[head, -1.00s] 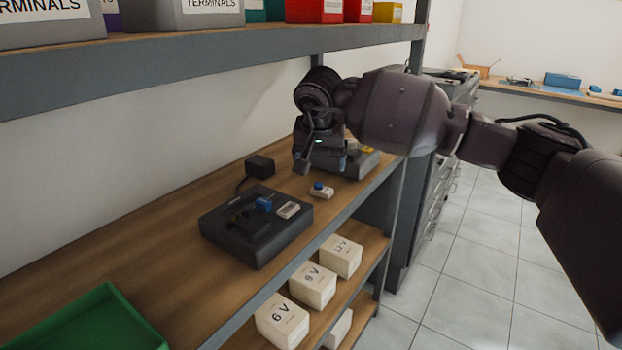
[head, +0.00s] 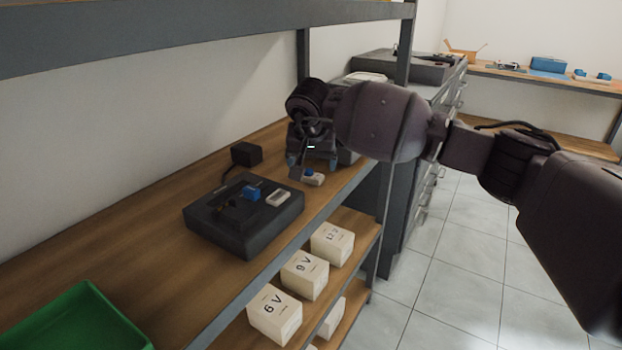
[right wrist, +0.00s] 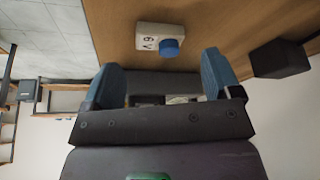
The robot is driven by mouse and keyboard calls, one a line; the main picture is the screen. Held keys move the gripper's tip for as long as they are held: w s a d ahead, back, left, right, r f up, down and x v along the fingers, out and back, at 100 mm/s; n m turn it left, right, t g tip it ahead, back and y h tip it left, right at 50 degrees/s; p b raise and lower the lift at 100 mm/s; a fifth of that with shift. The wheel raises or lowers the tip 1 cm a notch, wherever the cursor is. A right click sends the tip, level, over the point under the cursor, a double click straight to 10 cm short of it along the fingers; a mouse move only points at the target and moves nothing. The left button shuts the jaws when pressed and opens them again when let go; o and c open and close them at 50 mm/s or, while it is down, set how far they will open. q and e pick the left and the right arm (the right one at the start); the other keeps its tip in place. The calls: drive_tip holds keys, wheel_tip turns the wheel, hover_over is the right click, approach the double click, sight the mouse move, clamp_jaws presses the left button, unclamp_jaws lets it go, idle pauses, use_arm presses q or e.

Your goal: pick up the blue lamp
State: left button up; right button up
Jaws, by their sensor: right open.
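The blue lamp (head: 314,180), a small white block with a blue dome, sits on the wooden shelf top near its front edge. It also shows in the right wrist view (right wrist: 152,36), with dark lettering on its white base and the blue cap (right wrist: 170,47) nearest me. My right gripper (head: 312,166) is just behind and above the lamp in the head view, partly covering the area around it. In the right wrist view my right gripper (right wrist: 160,72) is open and empty, with blue fingertips apart and the lamp beyond them. My left gripper is out of view.
A black device (head: 244,237) with a blue part and a white block stands left of the lamp, beside a small black box (head: 246,153). A green tray (head: 82,318) is at lower left. White voltage boxes (head: 304,275) sit on the lower shelf. An upper shelf (head: 180,38) overhangs.

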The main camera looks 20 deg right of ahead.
sight(313, 172)
drive_tip(key=x, duration=0.3)
drive_tip(key=shift+f, duration=0.2)
drive_tip(key=shift+r, duration=0.2)
drive_tip(key=c, duration=0.9)
drive_tip(key=shift+o, duration=0.2)
drive_tip(key=shift+r, duration=0.1)
